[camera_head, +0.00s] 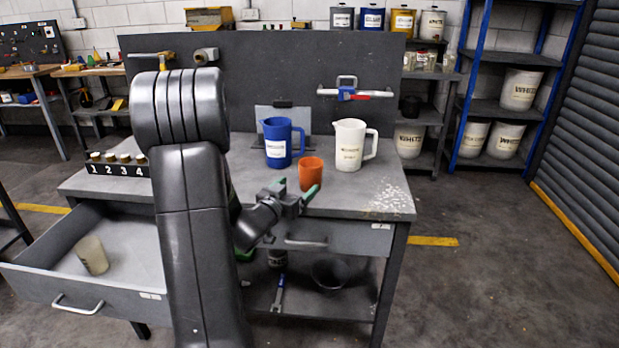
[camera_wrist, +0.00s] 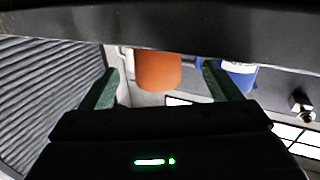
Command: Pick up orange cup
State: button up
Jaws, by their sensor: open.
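The orange cup (camera_head: 311,174) stands upright near the front of the grey workbench, in front of and between a blue jug (camera_head: 277,150) and a white jug (camera_head: 349,148). My gripper (camera_head: 296,193) is low at the bench's front edge, just in front of the cup. Its green fingers are open and empty. In the wrist view, which looks upside down, the orange cup (camera_wrist: 158,72) shows between the two spread fingers of my gripper (camera_wrist: 160,66), apparently beyond their tips. The blue jug (camera_wrist: 238,76) shows behind the right finger.
An open drawer (camera_head: 125,240) at the left holds a pale cup (camera_head: 92,254). A numbered rack (camera_head: 118,165) stands at the bench's left. A dark panel (camera_head: 240,85) rises behind the jugs.

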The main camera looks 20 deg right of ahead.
aim_at(312, 175)
jog(key=x, duration=0.8)
jog(key=shift+d+f, duration=0.1)
jog(key=shift+d, duration=0.2)
jog(key=c, duration=1.2)
